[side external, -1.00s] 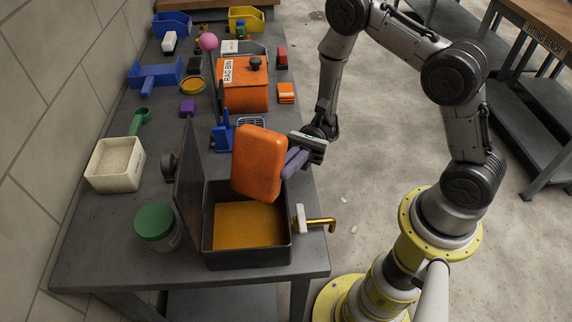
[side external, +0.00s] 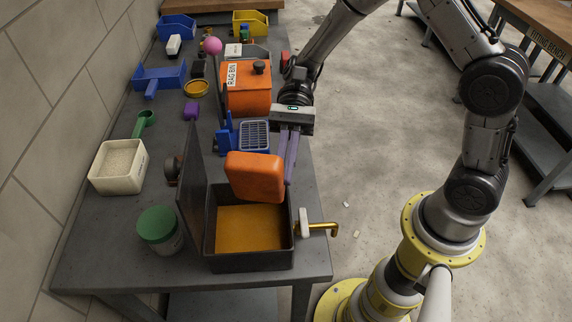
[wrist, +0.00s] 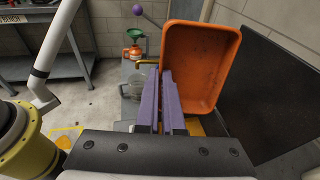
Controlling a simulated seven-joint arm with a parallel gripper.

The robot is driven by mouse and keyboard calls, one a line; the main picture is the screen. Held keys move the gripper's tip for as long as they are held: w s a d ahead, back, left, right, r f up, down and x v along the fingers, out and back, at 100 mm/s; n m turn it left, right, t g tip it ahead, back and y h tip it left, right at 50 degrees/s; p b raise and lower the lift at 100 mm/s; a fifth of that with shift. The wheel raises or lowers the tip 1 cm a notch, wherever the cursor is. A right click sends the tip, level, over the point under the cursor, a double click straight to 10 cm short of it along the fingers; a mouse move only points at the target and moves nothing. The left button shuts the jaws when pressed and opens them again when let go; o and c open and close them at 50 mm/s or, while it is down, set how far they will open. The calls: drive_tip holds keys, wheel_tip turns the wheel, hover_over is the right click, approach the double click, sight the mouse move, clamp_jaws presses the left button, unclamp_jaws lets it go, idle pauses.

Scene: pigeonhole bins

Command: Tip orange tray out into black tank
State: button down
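The orange tray (side external: 254,178) hangs tilted steeply over the far part of the black tank (side external: 250,262), its outer bottom toward the side camera. In the wrist view the tray (wrist: 205,65) shows its open inside, which looks bare. My gripper (side external: 288,182) comes down at the tray's right edge with its purple fingers; in the wrist view the gripper (wrist: 160,75) is closed on the tray's near side wall. The tank stands open with its dark lid (side external: 190,190) raised on the left. A flat amber surface (side external: 250,228) shows inside it.
A brass tap (side external: 322,228) sticks out from the tank's right side. A green-lidded jar (side external: 160,228) and a white tub (side external: 118,166) stand to the left. The orange rag bin (side external: 246,92) and a blue rack (side external: 254,136) lie behind. The table's front left corner is clear.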

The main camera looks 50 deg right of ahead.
sight(280, 184)
drive_tip(key=h, duration=0.1)
drive_tip(key=a+r+t+h, duration=0.1)
drive_tip(key=s+t+h, duration=0.1)
drive_tip(key=h, duration=0.1)
drive_tip(key=shift+a+r, duration=0.15)
drive_tip(key=shift+a, duration=0.1)
drive_tip(key=shift+s+a+t+h, duration=0.15)
drive_tip(key=shift+a+t+h, duration=0.05)
drive_tip(key=shift+t+h, duration=0.35)
drive_tip(key=shift+s+a+t+h, duration=0.1)
drive_tip(key=shift+a+t+h, duration=0.1)
drive_tip(key=shift+t+h, duration=0.35)
drive_tip(key=t+h, duration=0.1)
drive_tip(key=h, duration=0.2)
drive_tip(key=a+t+h, duration=0.1)
drive_tip(key=shift+s+a+f+t+h, duration=0.1)
drive_tip(key=shift+s+f+t+h, duration=0.2)
drive_tip(key=shift+s+h, duration=0.1)
drive_tip(key=shift+a+f+t+h, duration=0.1)
drive_tip(key=shift+f+t+h, duration=0.3)
drive_tip(key=shift+t+h, duration=0.5)
